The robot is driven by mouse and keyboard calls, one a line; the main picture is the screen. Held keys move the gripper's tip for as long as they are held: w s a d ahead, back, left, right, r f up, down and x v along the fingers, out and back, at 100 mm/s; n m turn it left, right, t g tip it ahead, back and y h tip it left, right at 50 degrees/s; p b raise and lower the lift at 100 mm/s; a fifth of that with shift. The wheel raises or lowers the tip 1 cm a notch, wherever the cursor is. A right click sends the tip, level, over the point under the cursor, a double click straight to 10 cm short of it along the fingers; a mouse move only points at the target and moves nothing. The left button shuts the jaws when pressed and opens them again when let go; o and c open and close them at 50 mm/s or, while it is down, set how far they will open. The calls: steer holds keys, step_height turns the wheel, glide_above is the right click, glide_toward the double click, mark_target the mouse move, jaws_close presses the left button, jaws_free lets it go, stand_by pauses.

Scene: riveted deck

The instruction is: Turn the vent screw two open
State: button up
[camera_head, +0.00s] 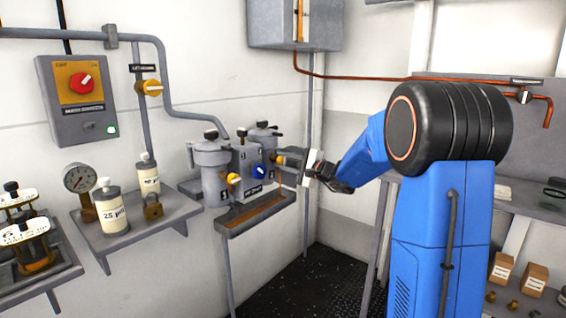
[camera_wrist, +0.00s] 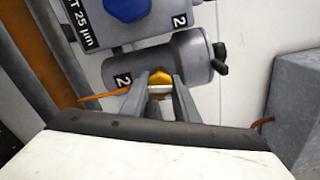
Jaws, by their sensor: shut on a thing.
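Vent screw two is a yellow-orange knob with a pale bar across it, in the wrist view (camera_wrist: 159,82). It sits on the side of a grey filter housing (camera_wrist: 190,62) marked 2. My gripper (camera_wrist: 160,92) has one finger on each side of the knob and is shut on it. In the head view my gripper (camera_head: 291,162) reaches from the right to the second housing (camera_head: 264,134). The fingers partly cover the knob. How far the screw is turned cannot be told.
A blue knob (camera_head: 259,171) sits on the block between the housings. The first housing (camera_head: 212,160) has its own yellow knob (camera_head: 233,179). A drip tray (camera_head: 255,212) is below. A shelf with bottles (camera_head: 112,210) stands left; a grey box (camera_wrist: 297,115) is at right in the wrist view.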

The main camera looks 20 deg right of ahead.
steer(key=shift+f+n, duration=0.1)
steer(key=shift+n, duration=0.9)
steer(key=o, duration=1.1)
steer(key=shift+c, duration=0.2)
steer(key=shift+s, duration=0.1)
steer(key=v, duration=1.7)
steer(key=shift+s+d, duration=0.1)
steer(key=shift+s, duration=0.05)
